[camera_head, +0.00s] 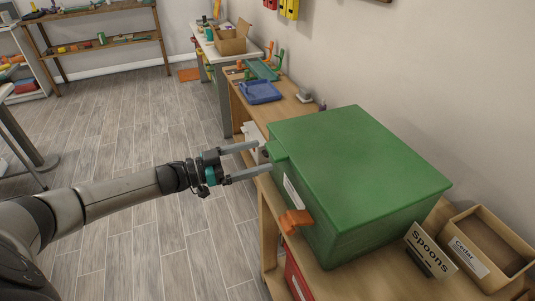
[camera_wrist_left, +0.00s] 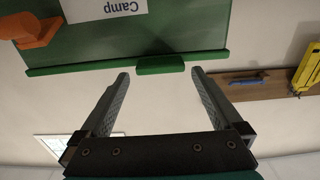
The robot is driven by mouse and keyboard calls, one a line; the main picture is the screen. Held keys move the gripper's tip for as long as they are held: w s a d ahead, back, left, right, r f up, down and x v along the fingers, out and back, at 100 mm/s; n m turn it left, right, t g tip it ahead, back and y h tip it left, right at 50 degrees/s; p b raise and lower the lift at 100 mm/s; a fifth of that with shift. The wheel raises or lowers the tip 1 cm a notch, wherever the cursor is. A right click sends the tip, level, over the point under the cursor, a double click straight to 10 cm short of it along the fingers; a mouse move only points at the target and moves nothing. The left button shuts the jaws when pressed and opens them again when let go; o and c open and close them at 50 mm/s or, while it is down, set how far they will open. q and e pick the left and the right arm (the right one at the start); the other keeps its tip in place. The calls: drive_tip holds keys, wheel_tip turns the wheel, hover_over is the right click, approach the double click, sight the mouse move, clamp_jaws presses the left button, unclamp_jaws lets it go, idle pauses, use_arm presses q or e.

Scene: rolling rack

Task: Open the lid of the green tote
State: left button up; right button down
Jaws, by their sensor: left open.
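The green tote (camera_head: 350,215) stands on a wooden bench with its green lid (camera_head: 355,160) down flat. A small green tab (camera_head: 276,151) sticks out from the lid's edge on the side facing my left arm. My left gripper (camera_head: 264,157) is open, its two fingers pointing at the tote on either side of the tab. In the left wrist view, the tab (camera_wrist_left: 161,64) sits between and just beyond the fingertips (camera_wrist_left: 160,75). I cannot tell whether the fingers touch it. An orange latch or handle (camera_head: 294,220) and a white label are on the tote's side. My right gripper is out of view.
A "Spoons" sign (camera_head: 430,250) and a wooden box labelled "Cedar" (camera_head: 486,250) stand right of the tote. A blue tray (camera_head: 260,92) lies farther back on the bench. The wall is close behind the tote. The floor to the left is clear.

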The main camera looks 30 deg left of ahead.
sight(269, 153)
use_arm(q)
drive_tip(key=shift+x, duration=1.85)
clamp_jaws()
